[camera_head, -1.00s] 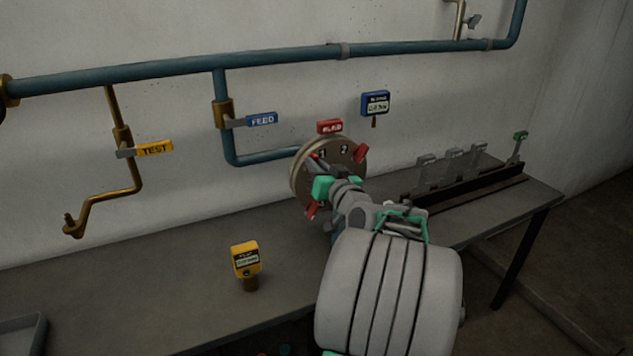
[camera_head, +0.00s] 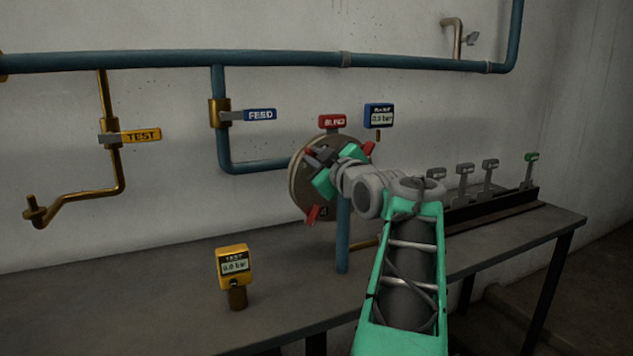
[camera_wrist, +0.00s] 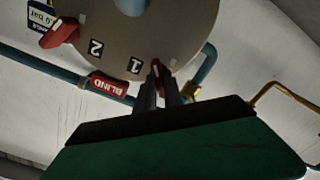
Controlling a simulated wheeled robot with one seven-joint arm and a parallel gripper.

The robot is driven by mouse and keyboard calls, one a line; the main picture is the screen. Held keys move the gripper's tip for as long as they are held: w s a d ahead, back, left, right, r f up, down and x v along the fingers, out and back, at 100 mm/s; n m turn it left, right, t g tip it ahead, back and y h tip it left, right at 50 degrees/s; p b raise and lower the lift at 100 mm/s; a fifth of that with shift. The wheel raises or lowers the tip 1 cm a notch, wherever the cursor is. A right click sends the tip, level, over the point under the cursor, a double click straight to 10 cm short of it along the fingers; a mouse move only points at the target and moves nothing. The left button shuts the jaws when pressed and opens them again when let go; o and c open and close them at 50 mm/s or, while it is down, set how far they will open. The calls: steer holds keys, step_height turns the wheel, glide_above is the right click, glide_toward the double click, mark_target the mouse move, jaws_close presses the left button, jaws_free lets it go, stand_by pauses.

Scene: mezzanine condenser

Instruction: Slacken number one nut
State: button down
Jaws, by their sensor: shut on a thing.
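The round tan blind flange (camera_head: 299,190) stands at the end of the blue feed pipe, with red nuts around its rim. My gripper (camera_head: 315,157) reaches the flange's upper left and partly hides its face. In the wrist view the flange face (camera_wrist: 130,38) shows the numbers 1 and 2. My gripper (camera_wrist: 158,88) is shut on the red number one nut (camera_wrist: 156,72), beside the "1" mark. The red number two nut (camera_wrist: 59,31) stands free beside the "2". Another red nut (camera_head: 314,214) shows at the flange's lower edge, near a partly hidden mark.
A red BLIND tag (camera_head: 332,121) and a blue gauge (camera_head: 379,116) reading 0.0 bar are close above the flange. A yellow test gauge (camera_head: 235,266) stands on the bench (camera_head: 130,290). FEED (camera_head: 260,115) and TEST (camera_head: 141,136) valve handles are left; a lever rack (camera_head: 490,210) is right.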

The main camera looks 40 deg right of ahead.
steer(key=n+b, duration=0.2)
steer(key=b, duration=0.1)
steer(key=shift+f+n, duration=0.25)
steer(key=shift+n, duration=0.05)
steer(key=shift+r+n, duration=0.15)
steer(key=shift+n, duration=0.15)
steer(key=c, duration=1.5)
jaws_free()
steer(key=shift+o, duration=0.2)
steer(key=v, duration=0.7)
steer(key=shift+s+a, duration=0.2)
steer(key=shift+s, duration=0.15)
steer(key=shift+r, duration=0.1)
